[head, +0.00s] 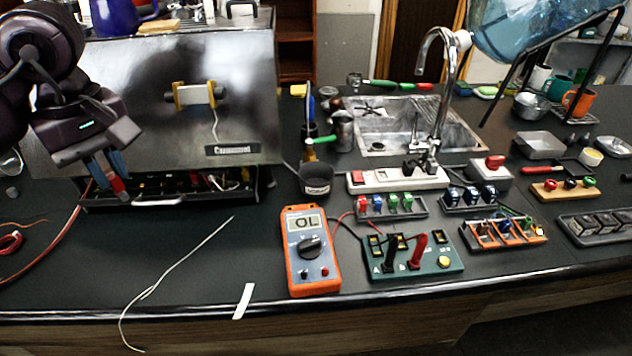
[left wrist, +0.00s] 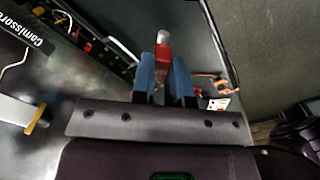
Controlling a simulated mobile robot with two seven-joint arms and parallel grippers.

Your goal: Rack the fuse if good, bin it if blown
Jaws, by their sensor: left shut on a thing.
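My left gripper (head: 113,182) is shut on a small red fuse (head: 119,187), held in front of the brewer's open lower bay. In the left wrist view the fuse (left wrist: 163,50), red with a pale tip, sticks out between the blue fingertips (left wrist: 165,80). The orange multimeter (head: 312,250) reads "OL". The green test board (head: 420,262) has a black and a red probe standing on it. A dark cup with a small label (head: 317,188) stands behind the meter. Which container is the bin is unclear.
The steel brewer (head: 180,100) stands at the back left, its lower bay (head: 180,190) showing wiring. A power strip (head: 398,180), a dark-blue-piece tray (head: 470,202) and an orange-divided tray (head: 505,235) fill the right. A loose wire (head: 180,265) lies on the clearer front left counter.

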